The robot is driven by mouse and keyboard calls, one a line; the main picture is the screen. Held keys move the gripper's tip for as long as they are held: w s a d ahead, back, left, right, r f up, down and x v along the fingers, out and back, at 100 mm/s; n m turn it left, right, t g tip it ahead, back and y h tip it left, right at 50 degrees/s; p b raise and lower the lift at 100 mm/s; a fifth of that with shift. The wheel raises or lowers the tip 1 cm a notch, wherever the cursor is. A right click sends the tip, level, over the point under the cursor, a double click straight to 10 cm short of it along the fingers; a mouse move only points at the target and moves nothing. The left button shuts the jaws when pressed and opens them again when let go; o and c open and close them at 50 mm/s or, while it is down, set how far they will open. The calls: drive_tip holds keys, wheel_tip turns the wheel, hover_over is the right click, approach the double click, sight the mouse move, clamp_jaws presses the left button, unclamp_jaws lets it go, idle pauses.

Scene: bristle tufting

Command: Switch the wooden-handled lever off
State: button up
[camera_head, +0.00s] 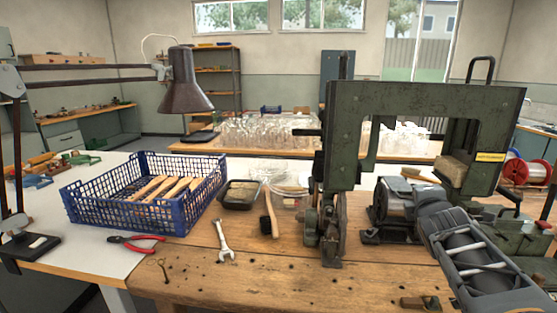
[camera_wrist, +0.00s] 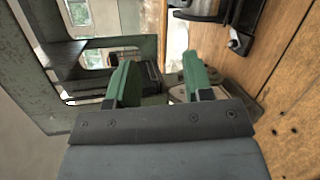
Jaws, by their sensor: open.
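My gripper (camera_wrist: 160,74) shows in the wrist view as two green fingers spread apart with nothing between them. In the head view my grey arm reaches in from the lower right towards the green machine (camera_head: 425,92); its fingers cannot be made out there. The machine's frame also fills the left of the wrist view (camera_wrist: 40,60). A pale wooden block (camera_head: 452,172) sits by the machine's right post. I cannot tell whether it is the lever's handle, and no wooden-handled lever shows clearly in either view.
A blue crate (camera_head: 90,203) with wooden handles stands at left. Pliers (camera_head: 137,243), a spanner (camera_head: 224,240), a brush (camera_head: 268,214) and a black tray (camera_head: 241,194) lie on the wooden bench (camera_head: 205,285). A lamp (camera_head: 187,82) overhangs the crate. The bench's front middle is mostly clear.

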drive_tip(key=s+a+f+m+g+y+p, duration=0.2)
drive_tip(key=s+a+m+g+y+p, duration=0.4)
drive_tip(key=s+a+m+g+p, duration=0.4)
drive_tip(key=s+a+m+p, duration=0.4)
drive_tip(key=s+a+m, duration=0.2)
drive_tip(key=s+a, duration=0.1)
drive_tip(key=shift+s+a+f+g, duration=0.3)
drive_tip(key=shift+a+f+g, duration=0.05)
drive_tip(key=shift+g, duration=0.05)
